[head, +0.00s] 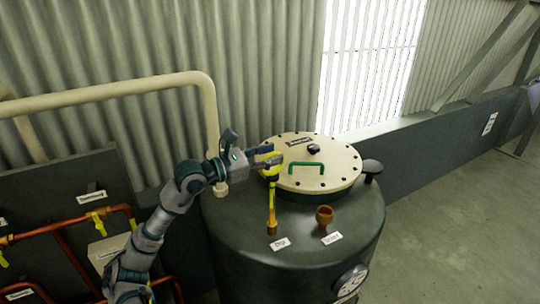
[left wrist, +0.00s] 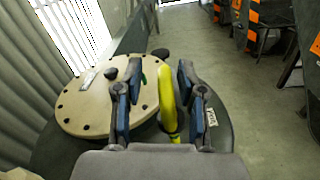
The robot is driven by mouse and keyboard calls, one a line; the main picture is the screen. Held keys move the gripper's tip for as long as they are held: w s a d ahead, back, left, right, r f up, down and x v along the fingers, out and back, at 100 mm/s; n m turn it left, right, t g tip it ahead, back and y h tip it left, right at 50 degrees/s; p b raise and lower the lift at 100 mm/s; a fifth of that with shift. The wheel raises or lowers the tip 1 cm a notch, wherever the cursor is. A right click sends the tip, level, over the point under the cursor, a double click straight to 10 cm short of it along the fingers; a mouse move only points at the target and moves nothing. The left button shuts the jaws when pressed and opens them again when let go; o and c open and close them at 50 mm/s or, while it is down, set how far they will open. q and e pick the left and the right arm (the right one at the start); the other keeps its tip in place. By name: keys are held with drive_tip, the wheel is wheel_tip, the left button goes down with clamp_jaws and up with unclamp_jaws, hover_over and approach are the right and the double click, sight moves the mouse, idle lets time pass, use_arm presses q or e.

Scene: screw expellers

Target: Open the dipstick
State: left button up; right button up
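The dipstick (head: 272,205) is a thin yellow upright piece with a brass foot on the tank top, beside a small label (head: 281,243). My left gripper (head: 268,156) is at the dipstick's upper end, next to the round lid. In the left wrist view the yellow dipstick (left wrist: 167,98) lies between the two dark fingers of my left gripper (left wrist: 156,85). The fingers stand apart, with a gap to the left of the yellow part. It is nearer the right finger; whether they touch is unclear. My right gripper is in neither view.
A cream pipe (head: 120,90) runs behind my left arm. Open floor (head: 450,220) lies right.

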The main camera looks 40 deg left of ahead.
use_arm(q)
drive_tip(key=shift+s+a+f, duration=0.1)
drive_tip(key=shift+s+a, duration=0.05)
drive_tip(key=shift+s, duration=0.25)
drive_tip(key=v, duration=1.1)
drive_tip(key=shift+a, duration=0.15)
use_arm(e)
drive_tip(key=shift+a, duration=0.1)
